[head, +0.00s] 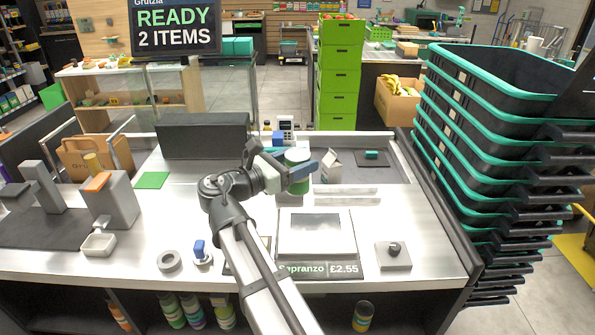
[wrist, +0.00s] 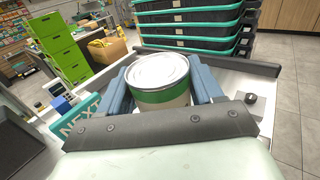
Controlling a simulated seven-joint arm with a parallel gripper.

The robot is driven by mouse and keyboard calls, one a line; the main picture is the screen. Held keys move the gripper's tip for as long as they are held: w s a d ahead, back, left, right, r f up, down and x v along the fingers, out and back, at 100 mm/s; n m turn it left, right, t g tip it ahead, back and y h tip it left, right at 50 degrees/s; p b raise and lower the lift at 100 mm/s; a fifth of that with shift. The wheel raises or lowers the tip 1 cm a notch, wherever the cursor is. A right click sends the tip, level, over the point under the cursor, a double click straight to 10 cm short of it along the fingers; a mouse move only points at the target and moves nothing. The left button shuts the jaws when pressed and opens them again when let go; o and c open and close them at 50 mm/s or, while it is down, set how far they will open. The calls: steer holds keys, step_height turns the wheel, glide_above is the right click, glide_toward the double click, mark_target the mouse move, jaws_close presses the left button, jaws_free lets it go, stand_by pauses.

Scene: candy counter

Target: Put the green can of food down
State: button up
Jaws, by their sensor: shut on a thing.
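The green can of food (head: 296,156) is held in my gripper (head: 299,168) above the counter in the head view. In the wrist view the can (wrist: 160,84) has a white lid and a white and green side. It sits between the two blue fingers of my gripper (wrist: 162,92), which are shut on it. The can looks roughly upright. Its lower part is hidden by my gripper in the wrist view. The counter (head: 405,225) is pale and shiny below it.
A glass-topped scale (head: 316,234) and a small grey box with a knob (head: 393,254) are in front. A white carton (head: 331,166) stands just right of the can. Stacked black baskets (head: 492,150) rise at the right. A green mat (head: 152,180) lies at the left.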

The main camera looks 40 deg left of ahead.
steer(key=shift+r, duration=1.25)
